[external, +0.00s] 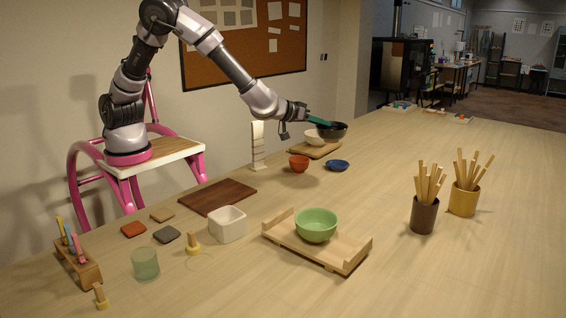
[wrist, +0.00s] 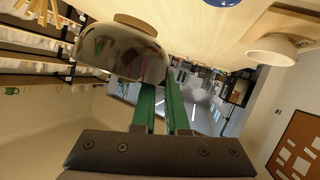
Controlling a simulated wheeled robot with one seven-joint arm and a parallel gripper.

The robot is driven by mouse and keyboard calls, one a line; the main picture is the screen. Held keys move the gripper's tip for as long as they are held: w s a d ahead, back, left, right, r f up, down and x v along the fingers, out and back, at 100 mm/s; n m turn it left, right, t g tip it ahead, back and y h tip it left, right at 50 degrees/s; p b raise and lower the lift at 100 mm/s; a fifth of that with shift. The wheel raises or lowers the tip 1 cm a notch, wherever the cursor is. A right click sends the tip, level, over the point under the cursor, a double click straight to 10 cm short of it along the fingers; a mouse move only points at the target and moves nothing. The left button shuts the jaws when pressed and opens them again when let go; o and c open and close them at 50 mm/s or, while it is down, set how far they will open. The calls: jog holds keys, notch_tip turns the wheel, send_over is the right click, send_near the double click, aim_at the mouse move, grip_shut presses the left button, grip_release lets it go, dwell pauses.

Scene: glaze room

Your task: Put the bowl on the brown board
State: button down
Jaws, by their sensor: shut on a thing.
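My gripper (external: 320,122) is at the far end of the table, its green fingers shut on the rim of a dark, glossy bowl (external: 333,131). In the wrist view the dark bowl (wrist: 112,50) fills the upper left, beside the green fingers (wrist: 160,95), with its brown foot showing. I cannot tell how high it is above the table. The dark brown board (external: 217,197) lies flat and bare on the table, nearer the camera and left of the gripper. It is not visible in the wrist view.
A white bowl (external: 315,138) sits on a light wooden board (external: 326,149) close beside the held bowl. A white square pot (external: 227,224) stands before the brown board.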

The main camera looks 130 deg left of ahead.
jog(key=m+t+h, duration=0.1)
jog(key=m+t, duration=0.1)
jog(key=m+t+h, duration=0.1)
jog(key=m, duration=0.1)
jog(key=shift+a+f+t+h, duration=0.2)
jog(key=shift+t+h, duration=0.2)
jog(key=d+m+t+h, duration=0.3)
jog(key=d+m+h, duration=0.3)
jog(key=d, duration=0.1)
jog(key=m+g+h, duration=0.4)
jog(key=m+h, duration=0.9)
jog(key=h, duration=0.1)
send_over(225, 196)
notch_tip(225, 196, down, 5)
notch_tip(225, 196, down, 10)
jog(key=shift+f, duration=0.1)
